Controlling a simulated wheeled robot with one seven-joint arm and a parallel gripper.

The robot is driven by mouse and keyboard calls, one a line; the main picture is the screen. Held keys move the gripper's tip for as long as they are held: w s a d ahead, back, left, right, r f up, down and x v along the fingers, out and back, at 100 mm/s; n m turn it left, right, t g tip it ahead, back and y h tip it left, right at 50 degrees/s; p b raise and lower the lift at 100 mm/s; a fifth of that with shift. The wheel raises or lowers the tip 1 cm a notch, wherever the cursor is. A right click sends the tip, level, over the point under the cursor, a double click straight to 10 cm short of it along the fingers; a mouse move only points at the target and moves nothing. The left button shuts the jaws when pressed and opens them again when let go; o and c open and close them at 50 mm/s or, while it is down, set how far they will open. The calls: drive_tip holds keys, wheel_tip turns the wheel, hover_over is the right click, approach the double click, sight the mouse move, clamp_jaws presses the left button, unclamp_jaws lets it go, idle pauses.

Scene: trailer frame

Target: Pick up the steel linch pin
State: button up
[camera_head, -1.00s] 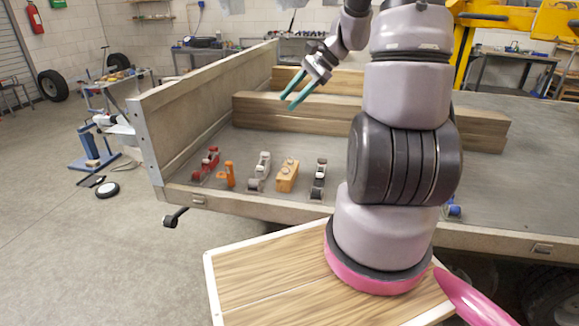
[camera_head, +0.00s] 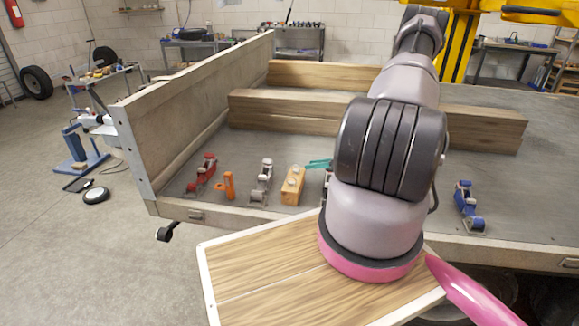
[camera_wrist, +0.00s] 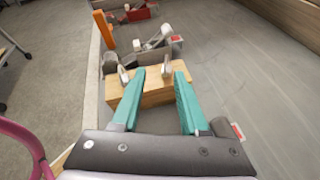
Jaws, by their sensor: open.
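A light wooden block (camera_head: 292,188) stands on the trailer bed near its front edge, with small pale metal pieces on top. In the wrist view the block (camera_wrist: 153,97) lies just ahead of my gripper (camera_wrist: 160,70), partly behind the left finger. Two upright silver pieces (camera_wrist: 123,74) show on it; one looks like the steel linch pin, but I cannot tell which. In the head view the teal fingers (camera_head: 320,163) are right of the block; my arm hides the rest.
An orange piece (camera_head: 229,186), a red ratchet (camera_head: 202,175) and a grey ratchet (camera_head: 261,183) stand left of the block. A blue ratchet (camera_head: 467,205) is far right. Wooden beams (camera_head: 290,112) lie behind, and a side board (camera_head: 190,105) bounds the bed.

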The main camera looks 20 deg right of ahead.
sight(290, 171)
drive_tip(key=x, duration=0.7)
drive_tip(key=d+x, duration=0.1)
drive_tip(key=x, duration=0.3)
drive_tip(key=shift+w+a+f, duration=0.2)
drive_tip(key=shift+w, duration=0.35)
clamp_jaws()
drive_tip(key=shift+s, duration=0.1)
idle(0.7)
